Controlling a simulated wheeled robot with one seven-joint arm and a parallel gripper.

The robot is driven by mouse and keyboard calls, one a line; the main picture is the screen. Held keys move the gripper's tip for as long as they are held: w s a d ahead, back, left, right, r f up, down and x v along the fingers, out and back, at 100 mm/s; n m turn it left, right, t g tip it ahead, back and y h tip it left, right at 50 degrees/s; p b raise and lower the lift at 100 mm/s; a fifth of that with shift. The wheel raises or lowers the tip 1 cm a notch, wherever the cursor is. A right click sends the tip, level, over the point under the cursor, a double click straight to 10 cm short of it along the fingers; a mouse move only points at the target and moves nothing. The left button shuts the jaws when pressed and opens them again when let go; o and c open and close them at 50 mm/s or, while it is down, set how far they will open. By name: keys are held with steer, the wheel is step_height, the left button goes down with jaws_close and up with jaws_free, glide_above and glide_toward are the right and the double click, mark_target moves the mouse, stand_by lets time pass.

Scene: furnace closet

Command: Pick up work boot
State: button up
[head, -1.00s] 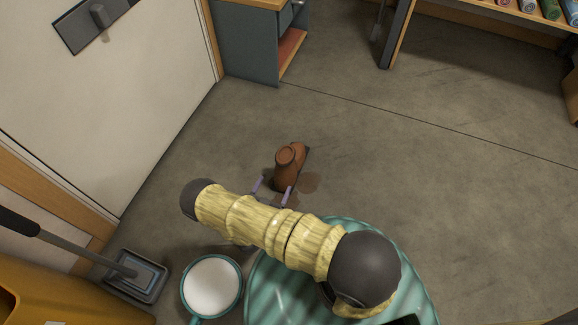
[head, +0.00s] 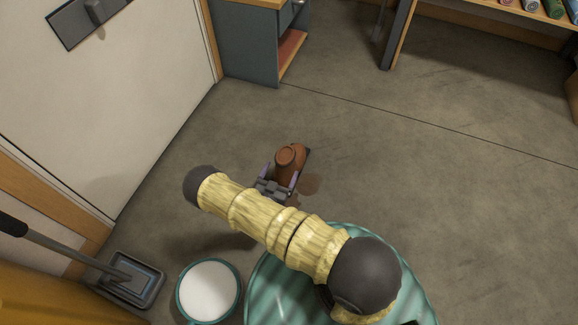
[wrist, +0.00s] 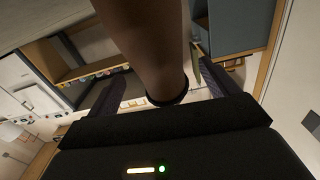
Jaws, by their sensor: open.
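A brown work boot (head: 289,157) stands on the concrete floor in the middle of the head view. It also shows large and dark in the wrist view (wrist: 152,40), between my two fingers. My gripper (head: 280,178) is open, with one purple finger on each side of the boot. I cannot tell whether either finger touches it. My yellow arm hides part of the gripper and the floor in front of the boot.
A white-filled teal pan (head: 208,290) and a grey tray (head: 135,279) lie at the lower left. A teal cabinet (head: 248,48) stands beyond the boot beside a white door (head: 95,105). A shelf with several cans (head: 540,8) is at the upper right. The floor to the right is clear.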

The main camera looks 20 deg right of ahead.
steer(key=b+x, duration=0.2)
steer(key=x, duration=0.1)
steer(key=b+x, duration=0.1)
steer(key=x, duration=0.1)
steer(key=shift+d+f, duration=0.1)
steer(key=shift+f, duration=0.15)
jaws_close()
stand_by(0.5)
steer(key=shift+r, duration=0.15)
